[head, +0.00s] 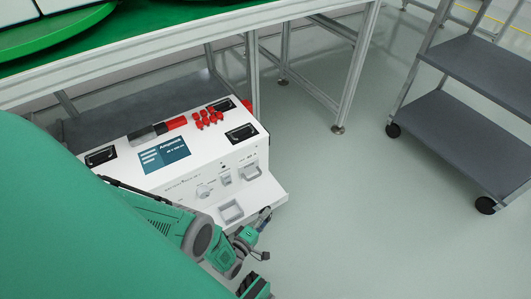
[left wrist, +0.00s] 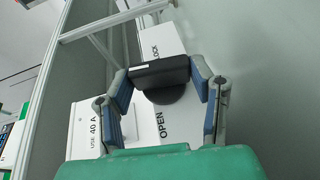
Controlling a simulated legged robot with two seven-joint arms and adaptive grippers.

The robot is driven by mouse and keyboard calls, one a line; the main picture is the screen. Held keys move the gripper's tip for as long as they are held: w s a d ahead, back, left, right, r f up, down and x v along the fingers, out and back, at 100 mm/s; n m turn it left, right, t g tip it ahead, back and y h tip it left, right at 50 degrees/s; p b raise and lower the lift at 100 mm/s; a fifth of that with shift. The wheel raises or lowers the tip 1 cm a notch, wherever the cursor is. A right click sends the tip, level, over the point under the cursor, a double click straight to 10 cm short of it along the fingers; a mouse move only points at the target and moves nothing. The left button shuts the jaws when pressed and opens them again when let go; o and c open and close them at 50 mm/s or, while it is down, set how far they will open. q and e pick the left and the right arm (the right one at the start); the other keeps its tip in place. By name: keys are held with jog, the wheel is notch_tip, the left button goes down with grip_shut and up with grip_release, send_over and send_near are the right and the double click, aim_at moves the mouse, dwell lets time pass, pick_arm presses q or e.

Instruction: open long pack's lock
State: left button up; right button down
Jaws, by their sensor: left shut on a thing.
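The long pack (head: 150,179) is a white box with a blue label, black recessed handles and red parts on top. Its front has a small port, a switch and a latch-like fitting. My left gripper (head: 262,236) is at the pack's lower front right corner. In the left wrist view, the left gripper (left wrist: 161,82) has its two blue-padded fingers on either side of a black lock handle (left wrist: 160,70). The handle lies across a white plate printed OPEN (left wrist: 166,124) and LOCK. My arm hides the pack's lower left front. My right gripper is not in view.
The pack rests on a dark shelf (head: 90,125) under an aluminium-framed table with a green turntable (head: 60,38). A table leg (head: 355,75) stands behind right. A grey wheeled cart (head: 470,125) is at the far right. The floor between is clear.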

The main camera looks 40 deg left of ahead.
aim_at(267, 220)
pick_arm(q)
jog(key=shift+s+f, duration=0.2)
jog(key=shift+f, duration=0.05)
jog(key=o, duration=1.2)
jog(key=shift+c, duration=0.2)
jog(key=shift+w+r, duration=0.15)
jog(key=shift+r, duration=0.05)
jog(key=shift+w+r, duration=0.1)
jog(key=shift+r, duration=0.2)
jog(key=shift+o, duration=0.7)
notch_tip(267, 220, up, 8)
jog(key=shift+w+d+r, duration=0.1)
jog(key=shift+d+r, duration=0.1)
jog(key=shift+r, duration=0.4)
jog(key=shift+c, duration=0.7)
jog(key=shift+s+a, duration=0.15)
jog(key=shift+s, duration=0.05)
